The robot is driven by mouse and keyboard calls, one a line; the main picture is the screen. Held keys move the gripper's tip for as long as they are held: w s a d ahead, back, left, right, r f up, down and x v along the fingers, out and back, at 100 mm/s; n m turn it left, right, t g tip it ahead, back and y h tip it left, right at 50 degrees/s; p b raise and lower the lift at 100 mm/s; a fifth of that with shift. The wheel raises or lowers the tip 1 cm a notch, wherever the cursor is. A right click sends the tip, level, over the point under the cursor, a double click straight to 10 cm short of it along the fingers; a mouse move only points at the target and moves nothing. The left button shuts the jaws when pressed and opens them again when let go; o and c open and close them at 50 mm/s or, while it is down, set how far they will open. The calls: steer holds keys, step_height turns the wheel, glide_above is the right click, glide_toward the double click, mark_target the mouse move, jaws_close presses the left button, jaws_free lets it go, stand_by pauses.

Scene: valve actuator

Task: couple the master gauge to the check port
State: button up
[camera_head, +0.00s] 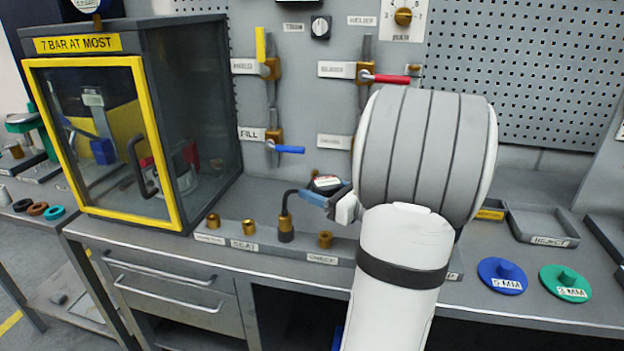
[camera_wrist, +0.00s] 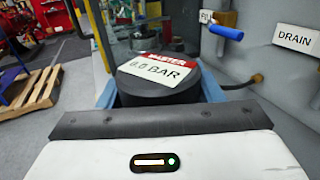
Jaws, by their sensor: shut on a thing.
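The master gauge (camera_head: 326,183) is a dark round body with a red and white label. In the wrist view the gauge (camera_wrist: 158,88) reads "MASTER 0.0 BAR" and sits between the blue fingers of my gripper (camera_wrist: 160,98). In the head view my gripper (camera_head: 320,196) is shut on it above the bench. A bent black tube (camera_head: 288,198) runs left and down from the gauge to a brass and black coupling (camera_head: 285,230). I cannot tell whether the coupling touches the rail. A brass port (camera_head: 325,239) stands to its right, above the CHECK label (camera_head: 322,258).
Other brass ports (camera_head: 249,227) stand left on the rail, one above SEAT. A yellow-framed cabinet (camera_head: 105,140) is at left. Valve handles (camera_head: 290,149) project from the back panel. A REJECT tray (camera_head: 545,232), a blue disc (camera_head: 502,275) and a green disc (camera_head: 566,283) lie right.

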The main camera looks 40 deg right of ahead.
steer(key=shift+w+r, duration=0.1)
steer(key=shift+r, duration=0.05)
steer(key=shift+f+b, duration=2.1)
steer(key=shift+f, duration=0.85)
steer(key=shift+s+f+b, duration=0.2)
steer(key=shift+f+b, duration=0.85)
steer(key=shift+f, duration=0.6)
steer(key=o, duration=1.3)
